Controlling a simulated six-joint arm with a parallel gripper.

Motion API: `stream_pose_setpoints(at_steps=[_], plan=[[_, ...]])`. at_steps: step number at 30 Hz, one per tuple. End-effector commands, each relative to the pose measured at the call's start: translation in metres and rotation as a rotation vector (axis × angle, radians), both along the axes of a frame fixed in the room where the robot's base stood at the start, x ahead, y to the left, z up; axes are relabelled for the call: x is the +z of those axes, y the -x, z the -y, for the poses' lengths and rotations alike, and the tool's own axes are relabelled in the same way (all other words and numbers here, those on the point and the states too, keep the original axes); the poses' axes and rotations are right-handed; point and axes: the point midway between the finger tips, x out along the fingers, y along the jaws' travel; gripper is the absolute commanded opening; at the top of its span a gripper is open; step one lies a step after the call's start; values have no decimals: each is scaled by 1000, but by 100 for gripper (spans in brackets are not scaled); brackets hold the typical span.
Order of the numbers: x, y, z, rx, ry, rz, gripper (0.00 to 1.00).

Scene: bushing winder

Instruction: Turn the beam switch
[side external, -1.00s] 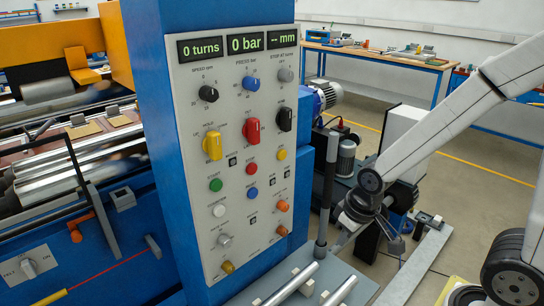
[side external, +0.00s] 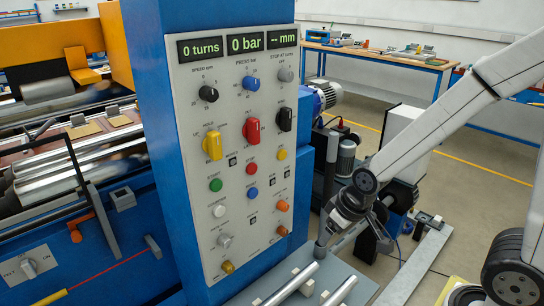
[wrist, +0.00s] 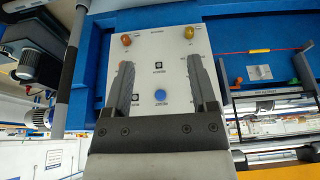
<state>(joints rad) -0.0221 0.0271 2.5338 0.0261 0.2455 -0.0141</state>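A pale switch knob (side external: 29,267) sits on a light plate at the lower left of the blue machine; an ON mark shows beside it, but the rest of its label is too small to read. A red beam line (side external: 108,270) runs near it from a yellow tube (side external: 48,298). The line also shows in the wrist view (wrist: 275,50). My gripper (side external: 324,236) is right of the control panel, well apart from this switch. In the wrist view my gripper (wrist: 161,65) is open and empty, its fingers framing the lower panel.
The control panel (side external: 208,272) carries several knobs and buttons, including a yellow knob (side external: 212,145) and a red knob (side external: 251,130). A dark post (side external: 330,165) stands right of the panel. Metal rods (side external: 290,285) lie below. An orange-handled lever (side external: 76,232) stands near the beam.

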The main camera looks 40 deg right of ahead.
Motion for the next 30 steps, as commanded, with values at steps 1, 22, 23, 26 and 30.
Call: stream_pose_setpoints(at_steps=[1, 22, 23, 26, 30], plan=[[1, -10, -4, 6, -4, 37, 74], [83, -170, -69, 27, -29, 867, 74], [89, -175, -72, 25, -27, 905, 74], [104, -187, -80, 14, -21, 1017, 74], [121, -197, -88, -1, -10, 1143, 74]])
